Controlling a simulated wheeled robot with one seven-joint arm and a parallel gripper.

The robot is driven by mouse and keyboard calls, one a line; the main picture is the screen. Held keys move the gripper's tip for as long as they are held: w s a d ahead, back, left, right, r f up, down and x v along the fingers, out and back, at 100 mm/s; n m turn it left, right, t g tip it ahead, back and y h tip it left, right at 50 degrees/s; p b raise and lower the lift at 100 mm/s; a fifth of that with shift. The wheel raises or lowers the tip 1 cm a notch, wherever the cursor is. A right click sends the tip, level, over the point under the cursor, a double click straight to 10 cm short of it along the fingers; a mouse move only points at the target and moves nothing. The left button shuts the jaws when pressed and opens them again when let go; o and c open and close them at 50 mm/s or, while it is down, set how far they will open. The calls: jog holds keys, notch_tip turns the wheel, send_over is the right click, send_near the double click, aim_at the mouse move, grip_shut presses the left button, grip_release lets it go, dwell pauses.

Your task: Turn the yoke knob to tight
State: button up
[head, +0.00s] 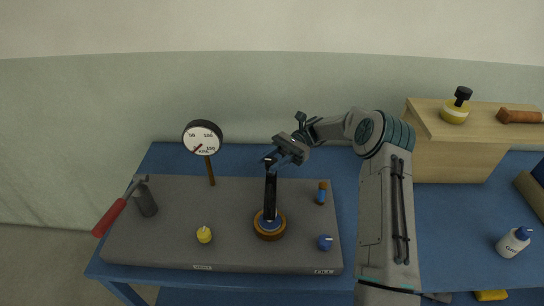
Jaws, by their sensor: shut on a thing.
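A black upright yoke (270,189) stands on a round brown base with a blue part (268,216) at its foot, on the grey panel. My gripper (270,162) reaches down from the upper right to the top of the yoke and is shut there. The yoke knob is largely hidden by the jaws, so its setting cannot be read. A round dial gauge (203,138) on a brown post stands at the back left, its red needle toward the lower left.
On the grey panel (160,235) are a yellow knob (204,235), a blue knob (325,242), a small blue-and-brown piece (322,193) and a red-handled lever (112,214). A wooden box (455,155) and a white bottle (513,242) are at right.

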aim_at(272, 160)
jog(key=shift+r+n+g+h+p, duration=0.25)
jog(key=shift+n+g+h+p, duration=0.45)
jog(key=shift+h+p, duration=0.3)
jog(key=shift+f+n+g+p, duration=0.15)
jog(key=shift+n+g+p, duration=0.15)
jog(key=shift+p, duration=0.2)
jog(key=o, duration=0.9)
notch_tip(272, 160, up, 4)
jog(key=shift+r+b, duration=0.1)
jog(key=shift+b, duration=0.6)
jog(key=s+d+r, duration=0.1)
jog(key=d+r, duration=0.1)
jog(key=d, duration=0.1)
jog(key=s+d+r+p, duration=0.1)
jog(key=d+r, duration=0.1)
jog(key=d, duration=0.2)
jog(key=s+d+r+p, duration=0.1)
jog(key=d+r, duration=0.1)
jog(key=d, duration=0.2)
jog(key=shift+s+d+r, duration=0.1)
jog(key=shift+r, duration=0.3)
